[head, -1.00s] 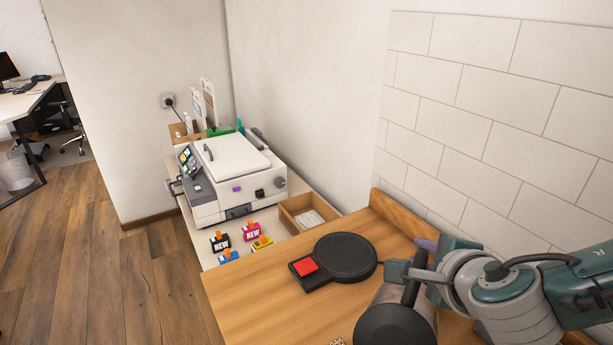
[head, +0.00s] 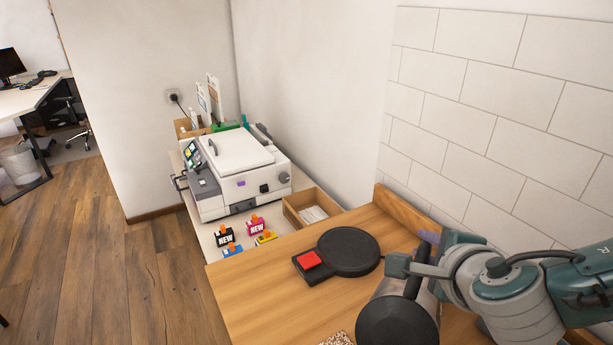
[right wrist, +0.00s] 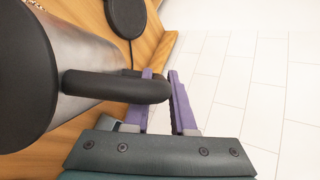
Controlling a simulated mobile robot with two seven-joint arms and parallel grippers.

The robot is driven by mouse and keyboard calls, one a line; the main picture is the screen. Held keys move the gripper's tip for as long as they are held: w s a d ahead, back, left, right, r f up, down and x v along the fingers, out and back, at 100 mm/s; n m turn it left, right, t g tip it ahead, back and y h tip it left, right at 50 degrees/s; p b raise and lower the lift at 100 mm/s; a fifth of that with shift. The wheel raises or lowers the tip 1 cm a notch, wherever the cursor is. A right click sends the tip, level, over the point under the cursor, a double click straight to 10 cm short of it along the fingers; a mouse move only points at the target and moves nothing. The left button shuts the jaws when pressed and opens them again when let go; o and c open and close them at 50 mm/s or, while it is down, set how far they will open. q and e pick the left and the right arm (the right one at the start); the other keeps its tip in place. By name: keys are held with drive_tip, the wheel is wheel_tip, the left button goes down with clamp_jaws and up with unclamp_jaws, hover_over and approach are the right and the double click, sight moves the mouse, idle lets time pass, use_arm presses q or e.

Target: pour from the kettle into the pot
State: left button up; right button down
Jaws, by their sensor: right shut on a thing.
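The kettle has a grey metal body and a black lid (head: 398,322) and stands at the lower right of the wooden counter in the head view. In the right wrist view its metal body (right wrist: 85,65) fills the left side, and its black handle (right wrist: 115,87) reaches between my fingers. My right gripper (right wrist: 163,102) has purple fingers and is shut on that handle. It also shows at the kettle's far side in the head view (head: 428,255). Whether the kettle rests on the counter is hidden. I do not see a pot or my left gripper.
A black round heating plate (head: 349,250) with a red switch lies on the counter (head: 270,290) beyond the kettle. A speckled object (head: 338,340) is cut off at the bottom edge. A tiled wall stands at right. A white machine (head: 238,165) sits on a side table.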

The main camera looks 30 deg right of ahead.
use_arm(q)
drive_tip(key=shift+s+f, duration=0.15)
drive_tip(key=shift+s, duration=0.15)
use_arm(e)
drive_tip(key=shift+a+r, duration=0.2)
drive_tip(key=shift+r, duration=0.2)
idle(0.4)
use_arm(q)
drive_tip(key=shift+s+a, duration=0.15)
drive_tip(key=shift+a, duration=0.1)
use_arm(e)
drive_tip(key=shift+s+a+r, duration=0.1)
drive_tip(key=shift+r, duration=0.05)
idle(0.4)
